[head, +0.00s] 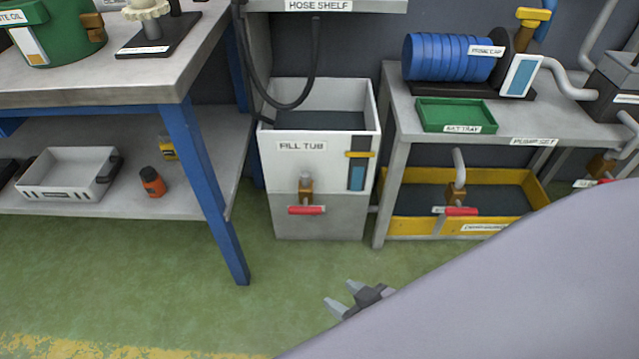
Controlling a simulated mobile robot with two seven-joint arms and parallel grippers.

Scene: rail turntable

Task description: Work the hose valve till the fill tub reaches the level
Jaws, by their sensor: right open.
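The white and grey fill tub (277,165) stands on the floor at the middle. A brass tap with a red handle (306,210) is low on the tub's front. A black hose (315,62) hangs in a loop below the hose shelf (322,6), over the tub. I cannot make out a separate hose valve. My right gripper (341,294) is open and empty, in front of the tub and apart from it. My left gripper is out of view.
A workbench (110,86) with blue legs stands at the left, a white bin (66,188) and orange bottle (152,182) on its lower shelf. At the right, a pump bench (405,130) holds a green tray (450,104), with a yellow tray (405,228) below. Green floor is clear in front.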

